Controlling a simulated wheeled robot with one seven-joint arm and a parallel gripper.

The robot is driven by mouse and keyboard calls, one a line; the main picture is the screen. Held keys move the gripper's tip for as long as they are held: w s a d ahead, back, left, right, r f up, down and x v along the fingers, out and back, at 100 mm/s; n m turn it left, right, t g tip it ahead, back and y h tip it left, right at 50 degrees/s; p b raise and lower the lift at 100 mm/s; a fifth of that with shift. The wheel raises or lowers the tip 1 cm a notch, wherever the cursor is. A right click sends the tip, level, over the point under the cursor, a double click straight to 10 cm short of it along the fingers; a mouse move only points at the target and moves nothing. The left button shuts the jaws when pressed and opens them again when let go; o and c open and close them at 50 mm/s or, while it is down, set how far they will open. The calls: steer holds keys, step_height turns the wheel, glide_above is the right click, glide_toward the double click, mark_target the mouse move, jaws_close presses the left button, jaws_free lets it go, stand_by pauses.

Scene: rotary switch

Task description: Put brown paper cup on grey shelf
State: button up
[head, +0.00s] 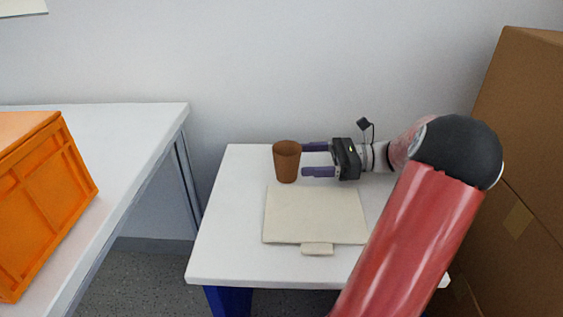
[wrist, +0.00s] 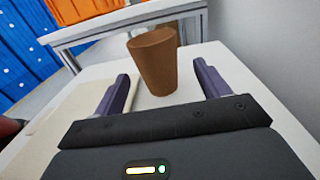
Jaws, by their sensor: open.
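The brown paper cup (head: 286,163) stands upright on the small white table, near its back left part. In the wrist view the cup (wrist: 154,61) stands ahead of my gripper, roughly between the lines of the two purple fingers. My gripper (head: 310,160) is level, open and empty, just right of the cup and pointing left at it. In the wrist view the fingers (wrist: 160,85) are apart, with the cup at or just past their tips; I cannot tell whether they touch it. I see no grey shelf that I can make out for sure.
A flat cream folder-like object (head: 315,215) lies on the white table (head: 225,255) in front of the cup. A second white table (head: 140,120) with an orange crate (head: 45,205) stands at left, across a gap. Brown cardboard boxes (head: 525,130) stand at right.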

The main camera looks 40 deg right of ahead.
mark_target(275, 159)
steer(key=x, duration=0.4)
steer(key=b+x, duration=0.1)
steer(key=x, duration=0.2)
steer(key=shift+a+r, duration=0.1)
steer(key=shift+a, duration=0.4)
steer(key=c, duration=1.1)
steer(key=shift+r, duration=0.15)
